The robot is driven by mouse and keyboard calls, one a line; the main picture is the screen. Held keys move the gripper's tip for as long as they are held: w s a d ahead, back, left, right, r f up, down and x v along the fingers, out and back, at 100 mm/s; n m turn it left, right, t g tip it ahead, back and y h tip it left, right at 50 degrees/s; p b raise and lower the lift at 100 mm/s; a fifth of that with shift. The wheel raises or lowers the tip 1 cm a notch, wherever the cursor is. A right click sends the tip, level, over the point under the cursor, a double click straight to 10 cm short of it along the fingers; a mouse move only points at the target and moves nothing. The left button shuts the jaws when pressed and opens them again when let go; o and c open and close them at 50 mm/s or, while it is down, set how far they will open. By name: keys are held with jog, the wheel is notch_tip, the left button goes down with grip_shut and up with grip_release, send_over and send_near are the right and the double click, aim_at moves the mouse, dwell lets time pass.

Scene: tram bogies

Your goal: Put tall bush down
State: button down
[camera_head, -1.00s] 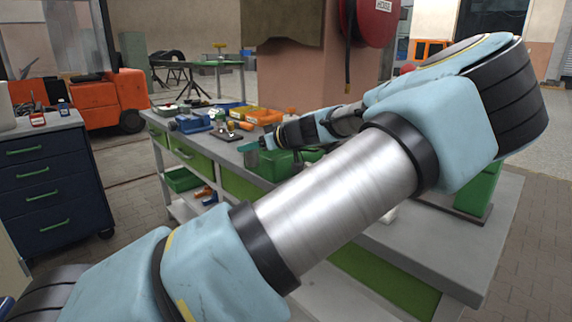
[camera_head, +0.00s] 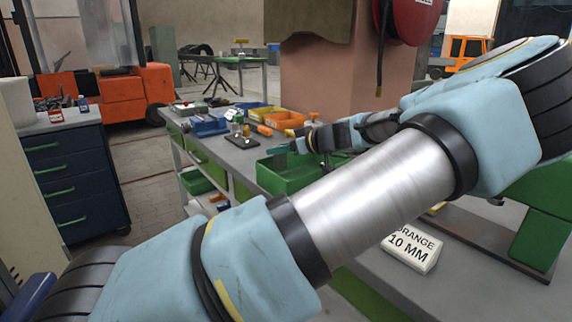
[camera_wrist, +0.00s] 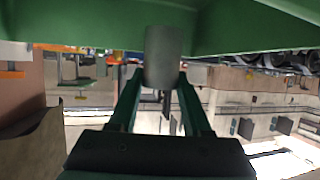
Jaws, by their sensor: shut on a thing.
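The tall bush (camera_wrist: 165,57) is a plain grey cylinder in the wrist view, held between the tips of the two green fingers of my gripper (camera_wrist: 160,85). My gripper is shut on it. In the head view my gripper (camera_head: 284,150) is small and far off, above the workbench (camera_head: 232,158) by the back edge of a green bin (camera_head: 290,178). I cannot make out the bush clearly there. A green surface crosses the top of the wrist view behind the bush; I cannot tell whether they touch.
A dark plate with upright pieces (camera_head: 241,141) stands left of my gripper. Blue (camera_head: 208,126) and orange (camera_head: 285,119) items lie behind. A white "ORANGE 10 MM" sign (camera_head: 411,250) stands at the front right. My arm covers much of the bench.

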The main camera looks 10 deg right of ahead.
aim_at(285, 164)
jog(key=shift+f+p, duration=0.55)
jog(key=shift+f, duration=1.95)
jog(key=shift+c, duration=1.7)
grip_release()
jog(key=b+v, duration=0.3)
jog(key=v, duration=0.9)
jog(key=shift+b, duration=0.35)
jog(key=shift+s, duration=0.1)
